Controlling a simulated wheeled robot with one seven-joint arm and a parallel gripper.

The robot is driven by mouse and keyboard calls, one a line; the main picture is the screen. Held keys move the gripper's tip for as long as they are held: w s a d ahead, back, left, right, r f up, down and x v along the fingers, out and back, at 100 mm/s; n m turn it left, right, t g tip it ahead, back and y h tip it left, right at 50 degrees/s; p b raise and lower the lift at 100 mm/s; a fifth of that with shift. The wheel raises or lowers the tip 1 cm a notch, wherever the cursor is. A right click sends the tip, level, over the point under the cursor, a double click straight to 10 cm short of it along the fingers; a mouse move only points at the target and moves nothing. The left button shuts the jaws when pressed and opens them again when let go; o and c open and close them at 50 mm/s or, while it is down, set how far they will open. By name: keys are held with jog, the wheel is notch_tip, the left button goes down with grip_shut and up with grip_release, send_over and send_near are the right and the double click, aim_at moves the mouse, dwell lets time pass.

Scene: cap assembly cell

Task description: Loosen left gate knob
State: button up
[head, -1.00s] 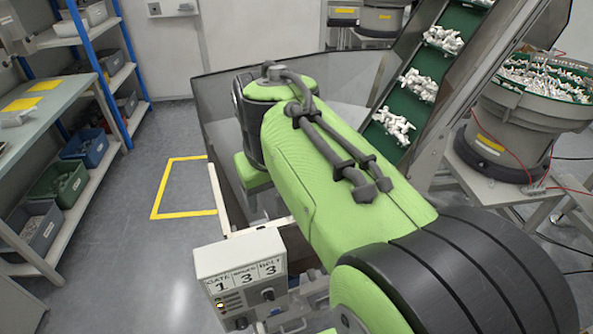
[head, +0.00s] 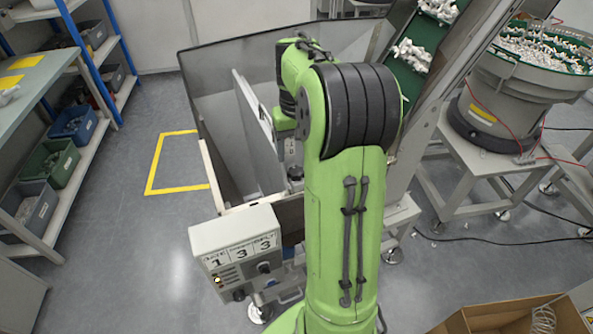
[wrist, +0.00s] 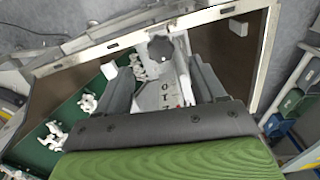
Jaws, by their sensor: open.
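A dark lobed knob (wrist: 160,48) sits on a pale metal gate plate (wrist: 172,92) with printed marks, inside the hopper. In the head view a dark knob (head: 295,173) shows just below my wrist, beside the plate. My gripper (wrist: 161,68) is open, with its two grey fingers spread either side of the plate. The knob lies between and beyond the fingertips in the wrist view, and nothing is held. In the head view my arm hides the gripper. I cannot tell how far the fingers are from the knob.
The grey hopper wall (head: 200,152) and its front rim (wrist: 140,38) surround the plate. A control box (head: 238,245) stands at the front. A green belt with white parts (head: 412,55) rises at the right, beside a bowl feeder (head: 500,105). A cardboard box (head: 478,320) is at lower right.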

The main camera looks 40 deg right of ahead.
aim_at(297, 170)
notch_tip(297, 170, down, 7)
jog(key=shift+r+b, duration=0.2)
jog(key=shift+b, duration=0.4)
jog(key=shift+r, duration=0.1)
jog(key=c, duration=1.1)
jog(key=shift+o, duration=0.2)
jog(key=shift+n, duration=0.4)
jog(key=n+p, duration=0.2)
jog(key=n, duration=0.1)
jog(key=shift+n, duration=0.3)
jog(key=n+p, duration=0.1)
jog(key=n, duration=0.3)
jog(key=shift+n, duration=0.4)
